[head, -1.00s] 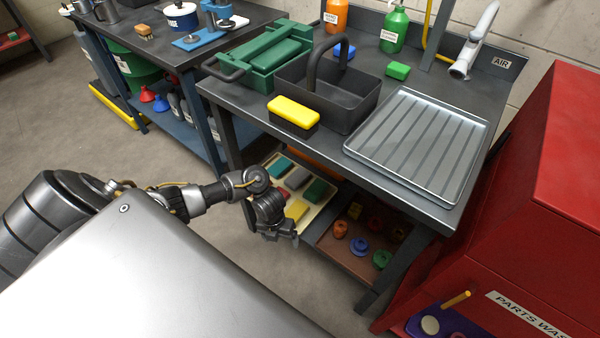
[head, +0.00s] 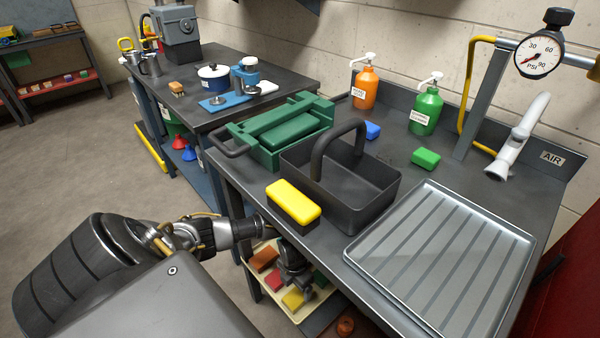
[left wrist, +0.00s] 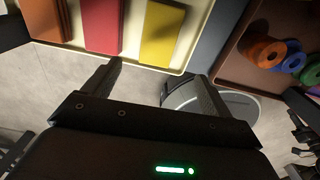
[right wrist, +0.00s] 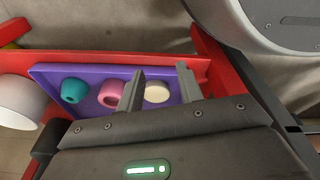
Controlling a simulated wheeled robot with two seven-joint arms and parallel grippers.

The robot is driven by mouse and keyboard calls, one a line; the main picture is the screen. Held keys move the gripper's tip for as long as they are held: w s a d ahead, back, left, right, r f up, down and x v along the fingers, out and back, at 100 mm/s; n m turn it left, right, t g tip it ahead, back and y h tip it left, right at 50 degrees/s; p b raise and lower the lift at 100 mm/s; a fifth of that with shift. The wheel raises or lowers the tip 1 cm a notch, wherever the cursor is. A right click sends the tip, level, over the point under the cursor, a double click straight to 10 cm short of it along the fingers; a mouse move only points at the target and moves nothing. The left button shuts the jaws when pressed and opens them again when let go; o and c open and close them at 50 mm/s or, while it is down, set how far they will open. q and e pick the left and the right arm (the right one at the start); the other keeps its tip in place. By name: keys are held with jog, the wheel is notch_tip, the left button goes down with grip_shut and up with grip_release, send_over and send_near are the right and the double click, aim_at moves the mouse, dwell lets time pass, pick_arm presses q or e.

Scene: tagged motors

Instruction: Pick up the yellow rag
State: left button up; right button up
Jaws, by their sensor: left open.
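The yellow rag (head: 293,299) is a flat folded piece in a cream tray (head: 316,301) on the shelf under the bench. In the left wrist view the yellow rag (left wrist: 166,30) lies at the top, beside a red rag (left wrist: 102,24) and an orange one. My left gripper (head: 297,284) is close to the tray, partly hiding it. In its own view my left gripper (left wrist: 155,70) is open and empty, its fingertips just short of the tray's near edge. My right gripper (right wrist: 160,69) is open over a purple tray (right wrist: 55,78), apparently holding nothing.
A yellow and black block (head: 293,203) and a dark caddy (head: 375,190) stand on the benchtop above. A brown tray (left wrist: 235,62) with colored rings is right of the rag tray. The purple tray holds teal, pink and cream rings or discs.

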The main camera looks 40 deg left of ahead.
pick_arm(q)
jog(key=b, duration=0.2)
send_over(295, 297)
jog(key=f, duration=0.4)
jog(key=shift+d+f, duration=0.2)
jog(key=shift+d, duration=0.1)
jog(key=shift+f, duration=0.4)
jog(key=f, duration=0.1)
jog(key=f+b, duration=0.1)
jog(key=f, duration=0.1)
jog(key=f+b, duration=0.1)
jog(key=shift+a+f, duration=0.3)
jog(key=shift+f, duration=0.25)
jog(key=c, duration=1.1)
pick_arm(e)
jog(key=w+a+r, duration=0.1)
jog(key=w+r, duration=0.3)
jog(key=r, duration=0.6)
jog(key=shift+a+r+t, duration=0.2)
jog(key=shift+a+t, duration=0.05)
jog(key=shift+t, duration=0.15)
